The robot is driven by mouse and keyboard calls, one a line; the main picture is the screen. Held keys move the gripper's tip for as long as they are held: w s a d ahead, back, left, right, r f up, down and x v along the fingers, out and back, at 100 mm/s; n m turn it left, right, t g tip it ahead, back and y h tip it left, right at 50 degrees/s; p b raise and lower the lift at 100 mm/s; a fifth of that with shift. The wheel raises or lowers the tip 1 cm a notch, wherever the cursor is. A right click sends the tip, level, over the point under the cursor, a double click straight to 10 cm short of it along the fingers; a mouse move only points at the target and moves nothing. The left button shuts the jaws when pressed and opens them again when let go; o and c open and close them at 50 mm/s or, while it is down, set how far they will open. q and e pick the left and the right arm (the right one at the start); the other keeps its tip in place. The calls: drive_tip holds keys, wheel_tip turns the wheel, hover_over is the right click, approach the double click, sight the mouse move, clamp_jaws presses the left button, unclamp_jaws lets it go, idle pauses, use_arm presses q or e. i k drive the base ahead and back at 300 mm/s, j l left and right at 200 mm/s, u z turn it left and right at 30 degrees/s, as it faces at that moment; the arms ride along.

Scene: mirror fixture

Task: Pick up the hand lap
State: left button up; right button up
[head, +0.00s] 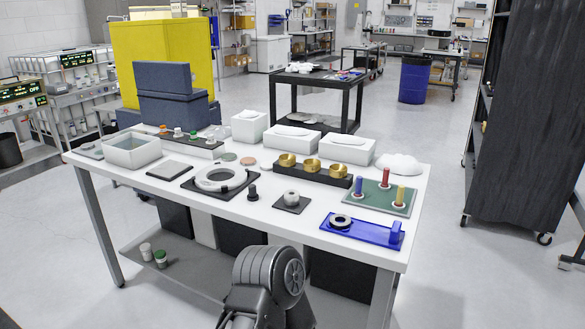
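No object is labelled as the hand lap. A dark jointed link of my own arm shows at the bottom centre, in front of the table. Neither of my grippers is in view.
A blue tray (375,236) with a dark ring is at the front right. Behind it is a green board (375,205) with coloured pegs. Brass cups (311,165) stand in a black block. A clear bin (131,151) and white boxes (290,138) line the back.

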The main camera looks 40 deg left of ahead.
sight(252, 196)
drive_tip(key=j+z, duration=0.1)
drive_tip(key=j, duration=0.55)
drive_tip(key=k+j+z, duration=0.1)
drive_tip(key=j, duration=0.55)
drive_tip(key=j+z, duration=0.1)
drive_tip(key=j, duration=0.55)
drive_tip(key=k+j, duration=0.15)
drive_tip(key=j, duration=0.5)
drive_tip(key=z, duration=0.05)
